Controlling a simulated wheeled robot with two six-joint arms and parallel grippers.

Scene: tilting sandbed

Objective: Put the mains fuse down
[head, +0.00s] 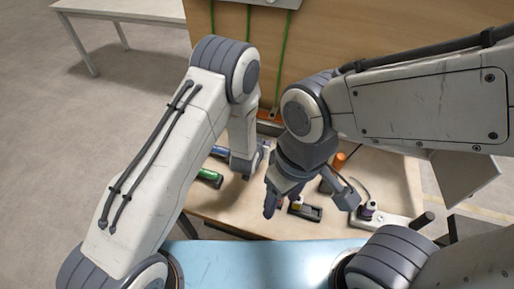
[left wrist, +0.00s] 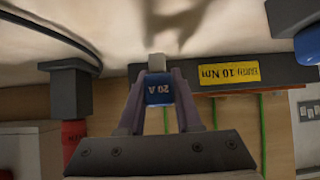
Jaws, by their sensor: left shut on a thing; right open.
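The mains fuse (left wrist: 159,92) is a blue block marked "20 A", upside down in the left wrist view, with a pale metal end. My left gripper (left wrist: 159,80) is shut on it, one finger on each side. In the head view my left gripper (head: 264,149) is small at the back of the bench and the fuse cannot be made out. My right gripper (head: 308,203) is open and apparently empty over the bench front.
Blue (head: 220,152) and green (head: 208,175) cylinders lie on the bench's left. A dark tray (head: 312,214) sits below my right gripper. An orange cylinder (head: 339,160) and a purple-topped part (head: 368,210) stand right. A wooden panel (head: 330,40) with green wires rises behind.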

